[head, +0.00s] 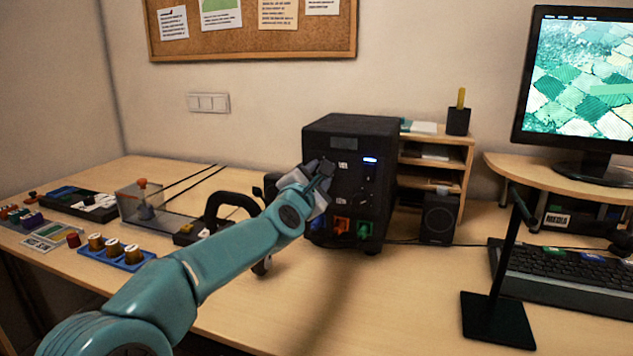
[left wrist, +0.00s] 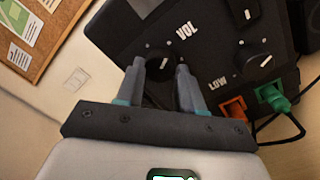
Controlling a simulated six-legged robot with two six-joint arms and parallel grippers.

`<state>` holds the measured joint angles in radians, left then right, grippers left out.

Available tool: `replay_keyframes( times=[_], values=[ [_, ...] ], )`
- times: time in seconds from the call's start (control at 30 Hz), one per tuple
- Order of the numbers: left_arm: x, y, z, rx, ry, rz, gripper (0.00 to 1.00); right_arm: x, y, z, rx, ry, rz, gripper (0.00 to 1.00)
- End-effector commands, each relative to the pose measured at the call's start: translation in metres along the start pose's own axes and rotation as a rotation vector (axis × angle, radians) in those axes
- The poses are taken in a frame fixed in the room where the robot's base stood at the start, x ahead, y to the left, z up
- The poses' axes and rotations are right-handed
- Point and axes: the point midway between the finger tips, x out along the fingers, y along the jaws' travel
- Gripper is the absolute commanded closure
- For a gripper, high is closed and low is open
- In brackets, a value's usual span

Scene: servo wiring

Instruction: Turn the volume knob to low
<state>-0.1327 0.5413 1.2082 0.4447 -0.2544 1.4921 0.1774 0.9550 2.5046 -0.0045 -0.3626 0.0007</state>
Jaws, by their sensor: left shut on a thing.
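The volume knob (left wrist: 157,60) is a round dark knob with a white pointer mark, on the front of the black box (head: 349,137). In the head view my left gripper (head: 326,170) reaches the upper left of the box front and hides the knob. My right gripper is in neither view.
Another knob (left wrist: 252,61) is on the same panel. Orange (head: 342,226) and green (head: 364,230) plugs sit along the box's lower edge. A black speaker (head: 439,218) stands to the right. A black handled object (head: 233,205) stands left of the box. The desk in front is mostly clear.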

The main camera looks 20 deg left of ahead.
Motion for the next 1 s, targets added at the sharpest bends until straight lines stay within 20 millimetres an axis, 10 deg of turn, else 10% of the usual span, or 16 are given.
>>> replay_keyframes(
  times=[0.6,0.63,0.7,1.0],
  values=[
    [-0.0001,0.0033,0.0012,-0.04,0.001,0.008,0.93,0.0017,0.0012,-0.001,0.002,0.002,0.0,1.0],
    [-0.0001,0.0033,0.0012,-0.039,0.001,0.008,0.56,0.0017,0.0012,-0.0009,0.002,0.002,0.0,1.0],
    [-0.0001,0.0029,0.001,-0.039,0.001,0.007,0.37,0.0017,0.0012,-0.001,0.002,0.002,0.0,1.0],
    [-0.001,0.0011,0.0002,-0.039,0.002,0.003,0.37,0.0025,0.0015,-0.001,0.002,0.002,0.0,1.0]
  ],
)
